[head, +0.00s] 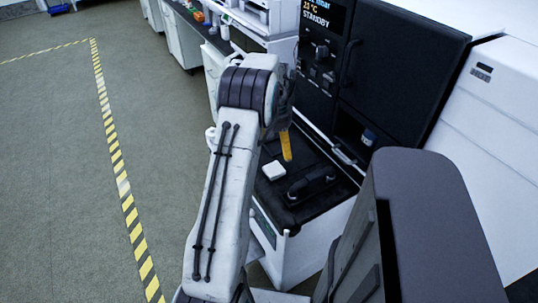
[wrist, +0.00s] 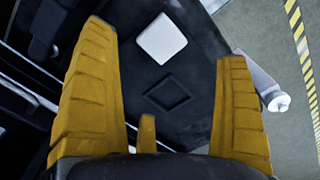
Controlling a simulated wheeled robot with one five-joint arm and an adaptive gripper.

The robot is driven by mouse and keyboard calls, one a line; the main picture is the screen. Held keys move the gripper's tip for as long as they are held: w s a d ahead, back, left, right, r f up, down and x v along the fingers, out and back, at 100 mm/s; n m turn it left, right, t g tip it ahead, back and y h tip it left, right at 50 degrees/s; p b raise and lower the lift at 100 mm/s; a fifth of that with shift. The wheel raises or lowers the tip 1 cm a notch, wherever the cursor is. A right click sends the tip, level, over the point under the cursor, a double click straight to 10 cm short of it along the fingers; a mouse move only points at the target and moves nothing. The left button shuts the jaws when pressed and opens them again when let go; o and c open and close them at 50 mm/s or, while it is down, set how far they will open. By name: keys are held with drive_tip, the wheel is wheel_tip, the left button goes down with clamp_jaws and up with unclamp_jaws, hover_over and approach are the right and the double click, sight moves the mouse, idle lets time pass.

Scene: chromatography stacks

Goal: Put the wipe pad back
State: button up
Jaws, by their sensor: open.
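The white square wipe pad (head: 273,170) lies flat on the dark top of a low cabinet (head: 300,212) in the head view. In the wrist view the pad (wrist: 161,39) lies beyond my gripper, near the top middle. A diamond outline (wrist: 173,93) is marked on the dark surface between the pad and my gripper's base. My gripper (wrist: 165,75) is open and empty, its yellow fingers spread on both sides. In the head view only one yellow finger (head: 286,146) shows, above the dark top beside the pad; the rest is hidden behind my arm.
A black handle-like part (head: 311,182) rises from the dark top, right of the pad. A tall black instrument (head: 372,55) with a display stands behind. A white bench with equipment (head: 262,20) is farther back. Open floor (head: 60,170) lies left, with a striped line.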

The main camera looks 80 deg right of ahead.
drive_tip(key=shift+r, duration=0.35)
drive_tip(key=w+a+r+n, duration=0.2)
drive_tip(key=w+a+r, duration=0.3)
drive_tip(key=w, duration=0.4)
drive_tip(key=w+a+r+n+h, duration=0.1)
drive_tip(key=w+a+r+n, duration=0.15)
drive_tip(key=w+a, duration=0.55)
drive_tip(key=w+a+r+n, duration=0.2)
drive_tip(key=w+a+r, duration=0.3)
drive_tip(key=w, duration=0.4)
drive_tip(key=w+a+r+n+t, duration=0.2)
drive_tip(key=a+n, duration=0.3)
drive_tip(key=a, duration=1.6)
drive_tip(key=s+a+f+n, duration=0.1)
drive_tip(key=s+a+n, duration=0.1)
drive_tip(key=a, duration=0.4)
drive_tip(key=s+a+f+n+t+y, duration=0.1)
drive_tip(key=s+a+n, duration=0.1)
drive_tip(key=s+a, duration=0.3)
drive_tip(key=shift+s+a, duration=0.25)
drive_tip(key=shift+a, duration=0.35)
